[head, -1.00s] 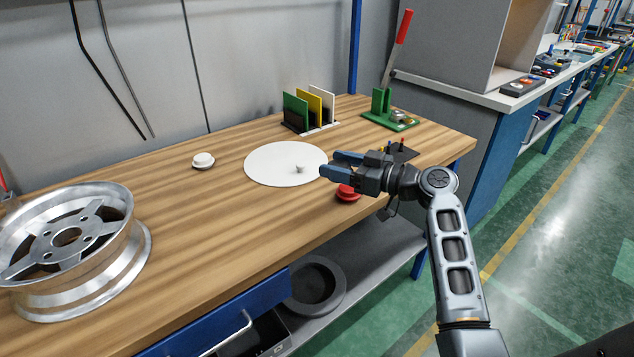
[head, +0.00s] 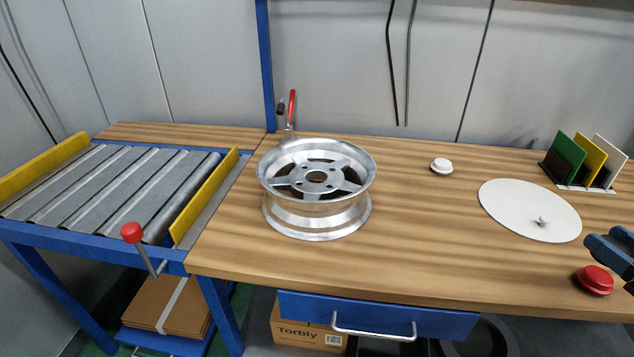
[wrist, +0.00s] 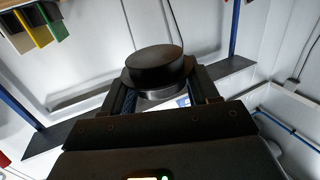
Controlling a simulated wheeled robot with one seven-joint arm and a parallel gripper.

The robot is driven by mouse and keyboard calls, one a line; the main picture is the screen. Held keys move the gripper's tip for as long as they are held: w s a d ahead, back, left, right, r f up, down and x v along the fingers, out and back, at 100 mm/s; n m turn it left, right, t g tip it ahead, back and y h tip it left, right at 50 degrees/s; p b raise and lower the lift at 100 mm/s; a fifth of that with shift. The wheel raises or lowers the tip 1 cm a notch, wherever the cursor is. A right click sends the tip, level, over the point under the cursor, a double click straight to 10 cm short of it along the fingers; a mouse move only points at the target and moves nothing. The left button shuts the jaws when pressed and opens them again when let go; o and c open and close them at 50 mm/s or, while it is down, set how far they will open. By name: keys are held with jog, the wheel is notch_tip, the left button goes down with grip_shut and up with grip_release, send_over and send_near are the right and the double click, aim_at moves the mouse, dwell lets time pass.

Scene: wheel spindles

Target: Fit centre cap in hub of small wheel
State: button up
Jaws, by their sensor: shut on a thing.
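The silver wheel (head: 340,208) lies flat on the wooden bench left of the middle in the head view, its spokes facing up. Its round hub hole (head: 317,177) is open and empty. My gripper (head: 606,248) is partly cut off at the right edge of the head view, above the bench near the red cap and far right of the wheel. In the wrist view it is shut on a dark round cap (wrist: 155,68), held between the two fingers. The held cap cannot be made out in the head view.
A white round cap (head: 441,167) and a red one (head: 595,280) lie on the bench. Upright coloured plates (head: 582,158) stand at right. A roller conveyor (head: 110,190) adjoins at left.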

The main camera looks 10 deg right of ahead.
aim_at(535, 302)
dwell(0.5)
jog(key=w+a+f, duration=0.2)
jog(key=a, duration=0.1)
jog(key=w+a+f+p, duration=0.1)
jog(key=w+a+f, duration=0.1)
jog(key=a, duration=0.1)
jog(key=w+a+f+p, duration=0.1)
jog(key=w+a+f, duration=0.2)
jog(key=shift+a, duration=0.15)
jog(key=shift+f, duration=1.8)
jog(key=shift+f+b, duration=0.15)
jog(key=shift+b, duration=0.15)
jog(key=o, duration=1)
jog(key=shift+p, duration=0.9)
jog(key=s+b, duration=0.1)
jog(key=s, duration=0.2)
jog(key=s+b, duration=0.2)
jog(key=s, duration=0.2)
jog(key=shift+d, duration=0.2)
jog(key=shift+s+r, duration=0.25)
jog(key=shift+s, duration=0.15)
